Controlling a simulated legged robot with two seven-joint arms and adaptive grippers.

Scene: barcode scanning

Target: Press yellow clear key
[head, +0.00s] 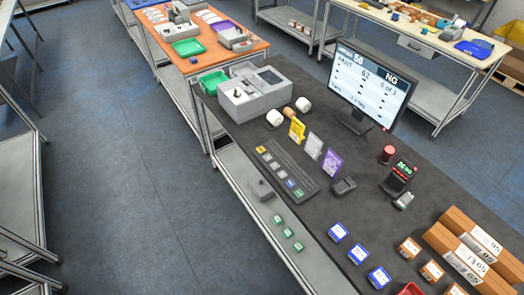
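A dark grey key panel (287,171) lies near the left edge of the dark table (352,212). The yellow key (261,149) sits at the panel's far end. Grey or white keys, a blue key (290,183) and a green key (299,193) follow towards the near end. The lettering on the keys is too small to read. Neither of my grippers is in view.
Upright yellow (297,130), pale (313,145) and purple (332,163) cards stand beside the panel. A monitor (371,81) showing "NG" stands behind. A grey machine (254,92) is at the far end. Small boxes and brown cartons (472,248) are at the near right.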

